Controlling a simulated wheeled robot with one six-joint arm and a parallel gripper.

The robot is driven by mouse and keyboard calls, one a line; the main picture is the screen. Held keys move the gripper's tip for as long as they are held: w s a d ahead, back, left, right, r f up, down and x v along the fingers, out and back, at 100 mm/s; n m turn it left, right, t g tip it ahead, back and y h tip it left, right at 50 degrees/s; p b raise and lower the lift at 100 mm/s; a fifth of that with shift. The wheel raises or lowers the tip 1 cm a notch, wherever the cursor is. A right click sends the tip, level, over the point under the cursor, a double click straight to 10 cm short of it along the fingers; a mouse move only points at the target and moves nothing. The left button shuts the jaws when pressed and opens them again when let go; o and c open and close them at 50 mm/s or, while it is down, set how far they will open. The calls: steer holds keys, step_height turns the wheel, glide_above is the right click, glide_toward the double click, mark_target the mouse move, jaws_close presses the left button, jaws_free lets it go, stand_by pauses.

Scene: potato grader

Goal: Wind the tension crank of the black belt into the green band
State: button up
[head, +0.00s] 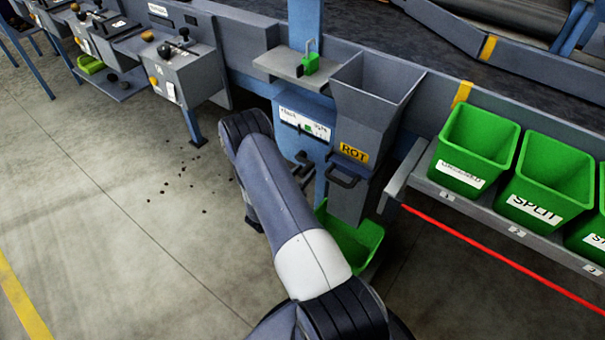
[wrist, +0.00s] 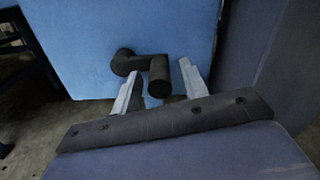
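The tension crank (wrist: 126,62) is a black bent arm with a round handle (wrist: 160,76) pointing towards the wrist camera, on the front of a blue housing (wrist: 90,25). My gripper (wrist: 157,82) is open, its two pale fingers apart on either side of the handle, with no clear grip on it. In the head view the dark crank (head: 303,163) shows just right of my arm, which hides my gripper. Above it on the blue housing is a white gauge label (head: 303,122) with a small green part at its right; its pointer is too small to read.
A grey chute marked ROT (head: 375,95) with a black handle (head: 342,178) stands close right of the crank. A green bin (head: 352,240) sits below. A green padlock (head: 310,64) is on the shelf above. Green bins (head: 480,145) line the right. Open floor (head: 120,220) lies left.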

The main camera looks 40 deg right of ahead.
jaws_close()
steer(key=shift+f+b, duration=0.15)
steer(key=shift+b, duration=0.15)
steer(key=f+m+b, duration=0.1)
steer(key=b, duration=0.1)
steer(key=m+b, duration=0.2)
steer(key=shift+w+f, duration=0.1)
steer(key=shift+f, duration=0.3)
steer(key=w+a+m+b, duration=0.1)
steer(key=w+m+b, duration=0.3)
steer(key=m+b, duration=0.5)
steer(key=w+a+m+b, duration=0.2)
steer(key=w+m+b, duration=0.2)
steer(key=m+b, duration=0.6)
steer(key=shift+w+f+m, duration=0.3)
steer(key=shift+f+m, duration=0.05)
steer(key=shift+m, duration=3.45)
